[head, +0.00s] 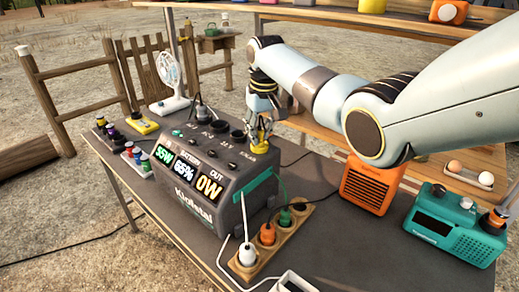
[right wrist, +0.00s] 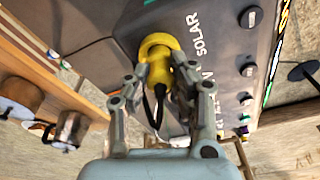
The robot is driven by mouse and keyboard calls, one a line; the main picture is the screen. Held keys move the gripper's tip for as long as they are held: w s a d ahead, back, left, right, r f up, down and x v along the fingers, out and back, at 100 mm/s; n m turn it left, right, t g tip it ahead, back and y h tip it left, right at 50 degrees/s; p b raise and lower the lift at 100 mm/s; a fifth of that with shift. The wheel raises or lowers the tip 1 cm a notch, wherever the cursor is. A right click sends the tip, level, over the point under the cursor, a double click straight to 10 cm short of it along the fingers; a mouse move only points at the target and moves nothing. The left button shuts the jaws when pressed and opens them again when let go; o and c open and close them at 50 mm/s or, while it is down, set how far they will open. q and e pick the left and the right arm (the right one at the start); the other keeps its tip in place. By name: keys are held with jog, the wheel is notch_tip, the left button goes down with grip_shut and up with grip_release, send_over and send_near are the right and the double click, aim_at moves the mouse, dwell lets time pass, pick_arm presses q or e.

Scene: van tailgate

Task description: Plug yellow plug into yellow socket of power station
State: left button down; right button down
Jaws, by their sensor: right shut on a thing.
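The power station (head: 200,185) is a dark grey box with lit displays on the table. My right gripper (head: 263,112) is above the back right of its top. It is shut on the yellow plug (right wrist: 159,72), whose black cable hangs between the fingers in the right wrist view. The yellow socket (head: 259,147) shows as a yellow ring on the station's top, and it also shows in the right wrist view (right wrist: 157,41). The plug lines up with the ring and meets it in the picture; I cannot tell how deep it sits. My left gripper is out of view.
A wooden power strip (head: 283,231) with white, orange and green plugs lies at the station's right. An orange heater-like box (head: 370,187) and a teal radio (head: 455,228) stand further right. A white fan (head: 170,80) and small bottles stand at the left.

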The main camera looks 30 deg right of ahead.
jog(key=c, duration=1.1)
grip_release()
jog(key=shift+o, duration=0.2)
notch_tip(320, 180, up, 12)
jog(key=s, duration=0.1)
jog(key=shift+s, duration=0.35)
jog(key=shift+a, duration=0.1)
